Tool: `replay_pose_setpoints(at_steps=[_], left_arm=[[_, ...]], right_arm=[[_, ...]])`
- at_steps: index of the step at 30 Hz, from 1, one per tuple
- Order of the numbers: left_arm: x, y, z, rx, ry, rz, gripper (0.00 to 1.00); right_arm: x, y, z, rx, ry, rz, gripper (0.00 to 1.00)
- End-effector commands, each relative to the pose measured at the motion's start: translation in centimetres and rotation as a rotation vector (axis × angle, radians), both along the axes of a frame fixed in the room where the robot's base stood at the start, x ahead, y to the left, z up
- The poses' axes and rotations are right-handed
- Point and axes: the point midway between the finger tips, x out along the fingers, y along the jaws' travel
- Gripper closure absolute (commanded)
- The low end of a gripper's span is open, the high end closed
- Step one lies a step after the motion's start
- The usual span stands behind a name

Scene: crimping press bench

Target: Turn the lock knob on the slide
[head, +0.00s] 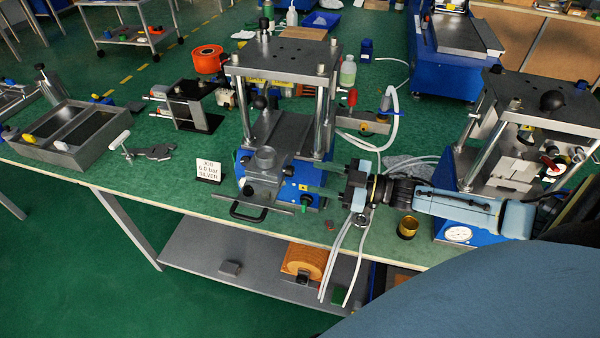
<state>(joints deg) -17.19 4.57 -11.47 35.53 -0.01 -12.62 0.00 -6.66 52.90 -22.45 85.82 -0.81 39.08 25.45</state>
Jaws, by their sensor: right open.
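The press (285,58) in the middle of the bench has a steel top plate on posts and a blue base. Its steel slide (262,183) sticks out at the front, with a round steel cup on it and a black bar handle (247,213) at its front edge. A small dark knob (306,200) shows at the slide's right front corner; I cannot tell for sure that it is the lock knob. My right gripper (312,180) comes in from the right, open and empty. Its fingers point left at the slide's right side, close to the knob; contact cannot be told. My left gripper is out of view.
A white sign (208,171) stands left of the slide. A grey tray (70,135) and a clamp (152,152) lie further left. A second press (530,105) stands at the right, near my arm. White hoses (345,240) hang over the front edge. A brass cup (407,227) stands below my arm.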

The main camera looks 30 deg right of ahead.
Motion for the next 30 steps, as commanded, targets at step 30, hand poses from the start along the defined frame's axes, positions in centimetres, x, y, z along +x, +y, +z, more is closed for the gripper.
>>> replay_pose_setpoints(at_steps=[30], left_arm=[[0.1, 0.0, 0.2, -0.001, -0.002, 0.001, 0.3]], right_arm=[[4.2, 3.6, 0.0, -0.001, 0.001, 0.001, 0.9]])
